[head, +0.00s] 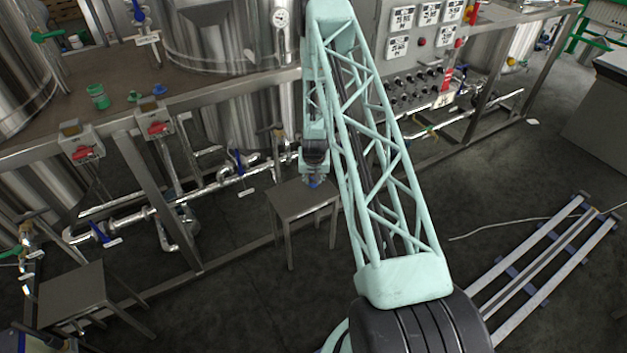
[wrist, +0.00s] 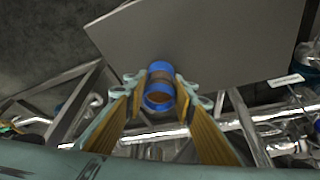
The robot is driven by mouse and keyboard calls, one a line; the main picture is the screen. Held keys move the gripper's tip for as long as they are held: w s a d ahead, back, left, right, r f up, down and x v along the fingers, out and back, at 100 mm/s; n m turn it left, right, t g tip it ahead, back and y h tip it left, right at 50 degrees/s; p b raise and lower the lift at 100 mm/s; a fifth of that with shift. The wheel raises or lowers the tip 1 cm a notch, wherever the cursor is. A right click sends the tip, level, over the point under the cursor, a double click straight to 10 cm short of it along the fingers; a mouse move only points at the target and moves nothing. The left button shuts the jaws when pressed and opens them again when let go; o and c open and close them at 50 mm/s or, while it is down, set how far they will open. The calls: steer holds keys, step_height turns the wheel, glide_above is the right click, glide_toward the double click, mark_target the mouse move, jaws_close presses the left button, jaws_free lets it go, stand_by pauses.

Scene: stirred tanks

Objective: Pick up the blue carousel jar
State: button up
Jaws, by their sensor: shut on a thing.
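The blue carousel jar (wrist: 160,100), with blue bands and a brownish middle, sits between the two yellow-padded fingers of my gripper (wrist: 160,86) in the wrist view. The gripper is shut on it. In the head view my gripper (head: 315,172) points down over a small grey stool (head: 301,203), and only a small bit of blue shows at its tip. The stool top (wrist: 205,40) lies beyond the jar in the wrist view. I cannot tell whether the jar touches it.
A steel frame with pipes and valves (head: 225,178) runs close behind the stool. A green jar (head: 98,97) and small caps lie on the tank deck at left. Another stool (head: 75,295) stands at lower left. A metal rail frame (head: 545,262) lies on the floor at right.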

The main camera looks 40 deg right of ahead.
steer(key=shift+r+p, duration=0.45)
steer(key=shift+r, duration=1.1)
steer(key=s+a+r+p, duration=0.1)
steer(key=s+a+p, duration=0.1)
steer(key=s+a, duration=0.7)
steer(key=s, duration=0.4)
steer(key=shift+r, duration=0.25)
